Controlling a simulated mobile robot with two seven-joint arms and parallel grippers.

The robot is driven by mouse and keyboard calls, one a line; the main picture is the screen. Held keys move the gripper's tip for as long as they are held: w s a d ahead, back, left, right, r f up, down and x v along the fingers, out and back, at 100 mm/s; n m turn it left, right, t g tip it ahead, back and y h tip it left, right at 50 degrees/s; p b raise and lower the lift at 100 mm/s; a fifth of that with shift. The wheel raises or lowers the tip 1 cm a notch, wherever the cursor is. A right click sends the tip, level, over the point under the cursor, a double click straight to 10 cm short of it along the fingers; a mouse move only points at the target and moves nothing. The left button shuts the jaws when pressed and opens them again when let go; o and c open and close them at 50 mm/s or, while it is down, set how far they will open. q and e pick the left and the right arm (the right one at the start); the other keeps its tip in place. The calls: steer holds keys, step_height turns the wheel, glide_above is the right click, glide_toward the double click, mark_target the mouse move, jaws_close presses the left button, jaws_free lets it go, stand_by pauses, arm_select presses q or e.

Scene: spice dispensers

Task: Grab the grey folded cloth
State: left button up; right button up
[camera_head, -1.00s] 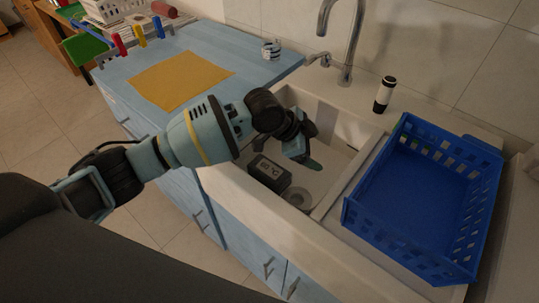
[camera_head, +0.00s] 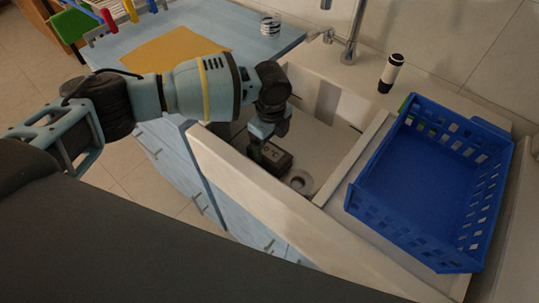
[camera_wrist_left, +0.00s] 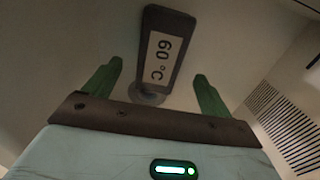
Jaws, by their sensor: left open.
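I cannot make out a grey folded cloth in either view. My right gripper is not in view.
A blue crate (camera_head: 365,165) stands right of the basin. A black-and-white cylinder (camera_head: 390,73) and the tap (camera_head: 350,45) are at the back. A striped cup (camera_head: 270,24) and a yellow mat (camera_head: 175,48) are on the blue counter. The sink's drain (camera_head: 299,181) is uncovered.

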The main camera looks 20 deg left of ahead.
mark_target(269, 151)
arm_select(q)
steer(key=shift+a+f, duration=0.15)
steer(key=shift+f, duration=2.45)
steer(key=shift+c, duration=0.4)
steer(key=c, duration=1)
steer(key=shift+r, duration=0.1)
steer(key=shift+c, duration=0.2)
step_height(269, 151, up, 10)
steer(key=shift+p, duration=0.3)
